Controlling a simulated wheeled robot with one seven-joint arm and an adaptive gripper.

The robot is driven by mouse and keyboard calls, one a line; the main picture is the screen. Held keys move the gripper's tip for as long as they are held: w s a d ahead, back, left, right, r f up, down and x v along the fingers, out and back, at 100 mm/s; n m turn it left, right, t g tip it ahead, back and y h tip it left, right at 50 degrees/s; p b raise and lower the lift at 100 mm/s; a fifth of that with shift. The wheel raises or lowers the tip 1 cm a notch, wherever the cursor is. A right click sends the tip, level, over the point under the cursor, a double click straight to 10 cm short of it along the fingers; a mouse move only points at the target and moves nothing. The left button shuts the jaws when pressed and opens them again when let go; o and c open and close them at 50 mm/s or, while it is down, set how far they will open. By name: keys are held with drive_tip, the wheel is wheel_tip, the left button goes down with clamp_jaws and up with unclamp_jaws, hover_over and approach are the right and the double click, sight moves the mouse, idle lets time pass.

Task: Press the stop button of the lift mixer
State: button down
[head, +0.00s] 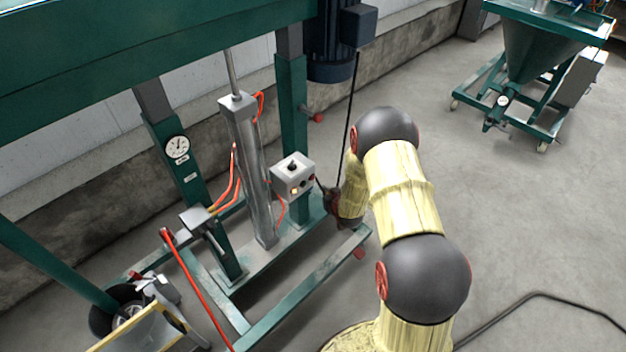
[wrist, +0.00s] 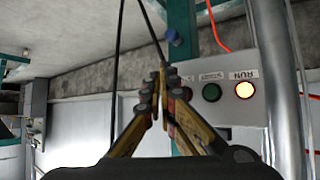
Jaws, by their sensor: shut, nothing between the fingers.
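The lift mixer's control box (head: 291,174) is a light grey box on the green frame, with a black knob on top. In the wrist view the box (wrist: 262,112) appears upside down. It has a lit RUN lamp (wrist: 245,90) and a dark green START button (wrist: 211,93). A third label beside START is partly covered by my gripper, and the stop button cannot be made out clearly there. My gripper (wrist: 160,82) is shut and empty, its fingertips close together at the box's edge. In the head view the gripper (head: 321,187) is just right of the box; contact cannot be told.
A steel cylinder (head: 248,170) with orange hoses stands left of the box. A green upright (head: 292,105) rises behind it. A black cable hangs near my arm. A green wheeled hopper (head: 540,55) stands at the upper right, with open floor (head: 545,220) below it.

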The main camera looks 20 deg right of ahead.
drive_tip(key=shift+w+a+b, duration=0.25)
drive_tip(key=shift+w+a, duration=0.1)
drive_tip(key=shift+w, duration=0.6)
drive_tip(key=shift+w+a+b, duration=0.2)
drive_tip(key=shift+w+a, duration=0.1)
drive_tip(key=shift+w, duration=0.6)
drive_tip(key=shift+w, duration=0.1)
drive_tip(key=shift+w+a, duration=0.15)
drive_tip(key=shift+w, duration=0.15)
drive_tip(key=shift+w+a+r+b, duration=0.1)
drive_tip(key=shift+w+a+b, duration=0.05)
drive_tip(key=shift+w+b, duration=0.3)
idle(0.9)
drive_tip(key=shift+s, duration=0.1)
drive_tip(key=shift+s+d, duration=0.3)
drive_tip(key=shift+s, duration=0.45)
drive_tip(key=s, duration=0.1)
drive_tip(key=s+d, duration=0.1)
drive_tip(key=s, duration=0.1)
drive_tip(key=s+p, duration=0.1)
drive_tip(key=shift+s+d, duration=0.35)
